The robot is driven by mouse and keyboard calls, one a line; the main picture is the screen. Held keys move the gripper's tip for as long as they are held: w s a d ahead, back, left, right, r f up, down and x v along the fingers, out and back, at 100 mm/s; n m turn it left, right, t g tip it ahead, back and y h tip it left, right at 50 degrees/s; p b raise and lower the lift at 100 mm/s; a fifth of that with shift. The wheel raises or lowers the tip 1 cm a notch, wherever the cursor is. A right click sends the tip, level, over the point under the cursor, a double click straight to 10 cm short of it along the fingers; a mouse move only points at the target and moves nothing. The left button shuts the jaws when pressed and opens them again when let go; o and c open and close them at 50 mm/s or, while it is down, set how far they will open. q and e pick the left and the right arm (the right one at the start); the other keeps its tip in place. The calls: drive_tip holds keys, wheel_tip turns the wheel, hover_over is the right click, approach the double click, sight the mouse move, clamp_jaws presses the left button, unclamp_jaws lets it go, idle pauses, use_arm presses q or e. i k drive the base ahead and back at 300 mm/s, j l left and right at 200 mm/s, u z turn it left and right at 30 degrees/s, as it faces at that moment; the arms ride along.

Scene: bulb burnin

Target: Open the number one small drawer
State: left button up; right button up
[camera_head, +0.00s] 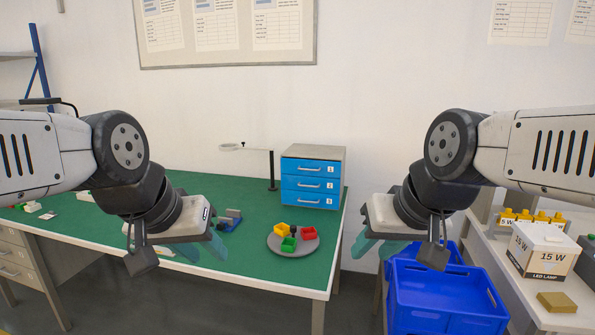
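A small cabinet (314,153) with three blue drawers stands at the back right of the green table. The number one drawer (312,167) is the top one, with a light bar handle and a "1" label, and it looks shut. Drawers two (311,184) and three (310,200) below it also look shut. My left gripper (180,252) is open and empty, in front of and left of the cabinet. My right gripper (400,250) is open and empty, right of the cabinet above the blue crates. Neither gripper touches the cabinet.
A grey round plate (309,247) with red, yellow and green small bins sits in front of the cabinet. A lamp stand (272,172) is left of the cabinet. Blue crates (440,300) stand right of the table. A shelf (555,318) with an LED lamp box (541,250) is far right.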

sight(296, 165)
drive_tip(key=z, duration=0.15)
drive_tip(key=i+l+u, duration=0.35)
drive_tip(key=i+l, duration=0.6)
drive_tip(key=l, duration=0.1)
